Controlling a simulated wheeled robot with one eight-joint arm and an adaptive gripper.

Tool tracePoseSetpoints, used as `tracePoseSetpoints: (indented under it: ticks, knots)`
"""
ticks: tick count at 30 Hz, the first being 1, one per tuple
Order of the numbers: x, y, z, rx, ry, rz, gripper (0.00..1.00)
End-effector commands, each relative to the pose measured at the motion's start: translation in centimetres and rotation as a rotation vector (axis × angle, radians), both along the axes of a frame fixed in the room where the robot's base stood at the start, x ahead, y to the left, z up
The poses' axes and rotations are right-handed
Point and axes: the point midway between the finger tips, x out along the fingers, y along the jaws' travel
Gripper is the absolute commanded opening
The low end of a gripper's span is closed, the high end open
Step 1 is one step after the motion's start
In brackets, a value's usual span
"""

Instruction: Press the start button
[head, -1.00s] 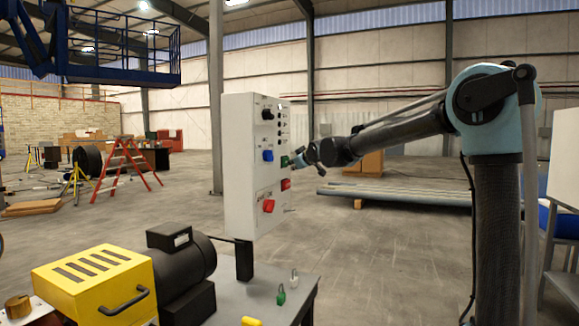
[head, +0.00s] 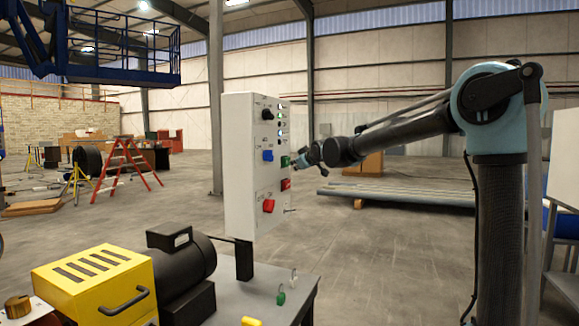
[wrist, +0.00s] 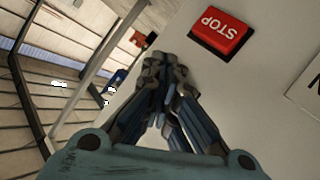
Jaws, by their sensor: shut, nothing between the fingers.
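The white control panel (head: 240,165) stands upright in the head view. A green button (head: 285,161) sits on its right side, above a red button (head: 286,184). My gripper (head: 294,163) is beside the green button at the panel's face. In the wrist view my gripper (wrist: 165,62) is shut and empty, its fingertips together close to the panel. The red button (wrist: 221,34) there reads STOP, upside down, right of the fingertips. The green button does not show in the wrist view. I cannot tell whether the fingertips touch it.
The panel also bears a black knob (head: 267,115), small indicators (head: 280,124), a blue switch (head: 267,155) and a red knob (head: 268,206). A yellow-covered machine (head: 95,285) stands below at left.

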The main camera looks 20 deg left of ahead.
Motion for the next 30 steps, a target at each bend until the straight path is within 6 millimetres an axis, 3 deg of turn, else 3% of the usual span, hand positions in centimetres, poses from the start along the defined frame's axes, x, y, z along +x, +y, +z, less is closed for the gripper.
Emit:
tracePoseSetpoints:
  ticks: [15, 30]
  knots:
    - [0.0, -0.9, 0.0, 0.000, -0.001, -0.001, 0.00]
    - [-0.3, -4.8, 0.0, 0.000, 0.000, -0.002, 0.00]
